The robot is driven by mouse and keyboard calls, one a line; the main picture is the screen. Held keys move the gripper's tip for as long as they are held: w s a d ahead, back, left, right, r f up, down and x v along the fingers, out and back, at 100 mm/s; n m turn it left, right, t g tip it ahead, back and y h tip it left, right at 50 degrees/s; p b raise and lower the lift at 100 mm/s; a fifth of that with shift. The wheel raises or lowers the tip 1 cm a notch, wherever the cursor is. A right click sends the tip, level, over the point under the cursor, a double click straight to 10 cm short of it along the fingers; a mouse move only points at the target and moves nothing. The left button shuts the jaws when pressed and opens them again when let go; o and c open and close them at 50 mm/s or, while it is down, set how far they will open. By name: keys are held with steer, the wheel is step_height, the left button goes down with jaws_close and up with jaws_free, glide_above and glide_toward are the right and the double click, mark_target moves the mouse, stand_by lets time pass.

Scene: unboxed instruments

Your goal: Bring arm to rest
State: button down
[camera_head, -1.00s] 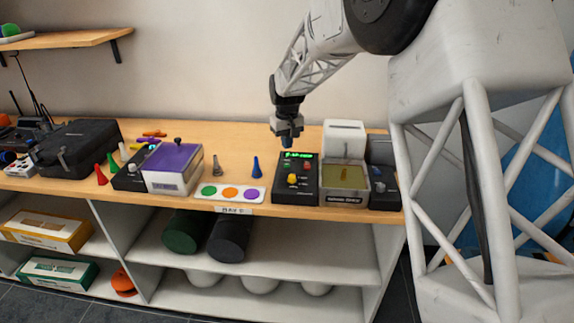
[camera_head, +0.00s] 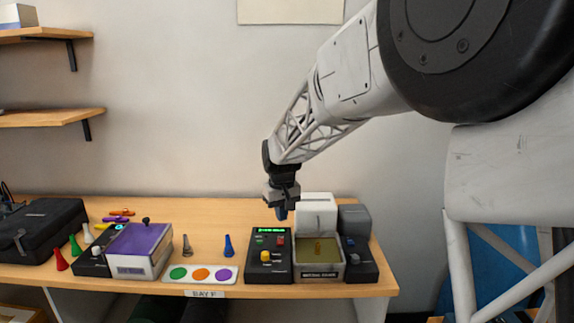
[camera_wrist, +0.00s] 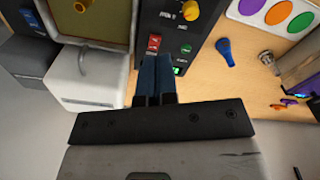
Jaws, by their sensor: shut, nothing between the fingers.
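My gripper (camera_head: 281,213) is in the air above the back edge of a black control box, pointing down. Its blue fingers are together with nothing between them. In the wrist view my gripper (camera_wrist: 156,58) shows its fingers side by side in front of the black control box (camera_wrist: 203,15). The arm reaches in from the upper right. In the head view the control box (camera_head: 268,268) has a green lit display, a yellow knob and a red switch. I cannot tell the exact gap between fingertips and box.
Right of the box stand a white machine with a yellowish basin (camera_head: 318,270) and a dark unit (camera_head: 355,221). Wooden shelves (camera_head: 48,117) hang on the wall.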

steer(key=s+d+r+m+t, duration=0.1)
steer(key=s+d+r, duration=0.2)
steer(key=s+d, duration=0.6)
steer(key=s+d+r+m, duration=0.2)
steer(key=s+d+r, duration=0.25)
steer(key=s, duration=0.75)
steer(key=s+d+f+m, duration=0.1)
steer(key=s+d+f, duration=0.1)
steer(key=s, duration=0.9)
steer(key=s+d+f+m+t, duration=0.1)
steer(key=s+d, duration=0.3)
steer(key=s, duration=0.7)
steer(key=shift+d+f, duration=0.4)
steer(key=shift+f, duration=0.35)
